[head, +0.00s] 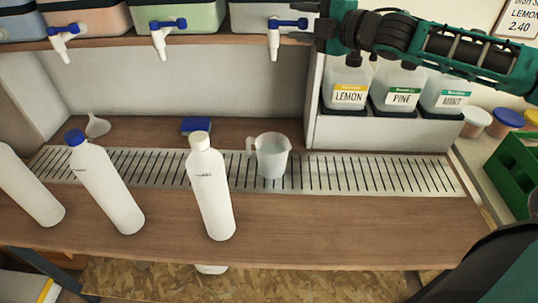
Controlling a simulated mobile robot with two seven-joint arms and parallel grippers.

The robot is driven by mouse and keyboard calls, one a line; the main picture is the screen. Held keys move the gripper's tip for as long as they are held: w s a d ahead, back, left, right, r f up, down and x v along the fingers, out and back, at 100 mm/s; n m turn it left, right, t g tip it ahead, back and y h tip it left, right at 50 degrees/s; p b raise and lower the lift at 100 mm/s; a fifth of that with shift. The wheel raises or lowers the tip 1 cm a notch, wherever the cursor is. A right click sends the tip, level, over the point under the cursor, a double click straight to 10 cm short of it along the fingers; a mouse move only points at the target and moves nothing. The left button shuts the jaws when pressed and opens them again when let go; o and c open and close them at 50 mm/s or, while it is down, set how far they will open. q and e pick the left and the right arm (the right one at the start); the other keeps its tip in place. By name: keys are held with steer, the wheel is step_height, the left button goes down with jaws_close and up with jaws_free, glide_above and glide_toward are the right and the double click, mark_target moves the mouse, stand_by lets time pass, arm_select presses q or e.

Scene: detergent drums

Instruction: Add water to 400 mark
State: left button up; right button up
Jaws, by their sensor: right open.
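A clear measuring jug (272,158) stands upright on the slotted drip grate (335,176), below the rightmost drum's tap. Its marks and any water level are too small to read. The rightmost drum (250,14) is pale grey, and its white tap (274,42) has a blue lever (288,23). No stream shows under the spout. My right gripper (318,28) is open, just right of the blue lever; whether it touches the lever I cannot tell. My left gripper is not in view.
White bottles stand at the front: one with a white cap (212,195), one with a blue cap (110,185), and one at the left edge. A funnel (97,126) and blue sponge (196,125) lie behind. Labelled jugs (348,85) stand right. The grate's right part is clear.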

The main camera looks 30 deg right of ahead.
steer(key=shift+o, duration=1.2)
steer(key=shift+b+v, duration=1.4)
steer(key=shift+v, duration=0.35)
steer(key=shift+s+d, duration=0.15)
steer(key=shift+s, duration=0.25)
steer(key=shift+b, duration=0.3)
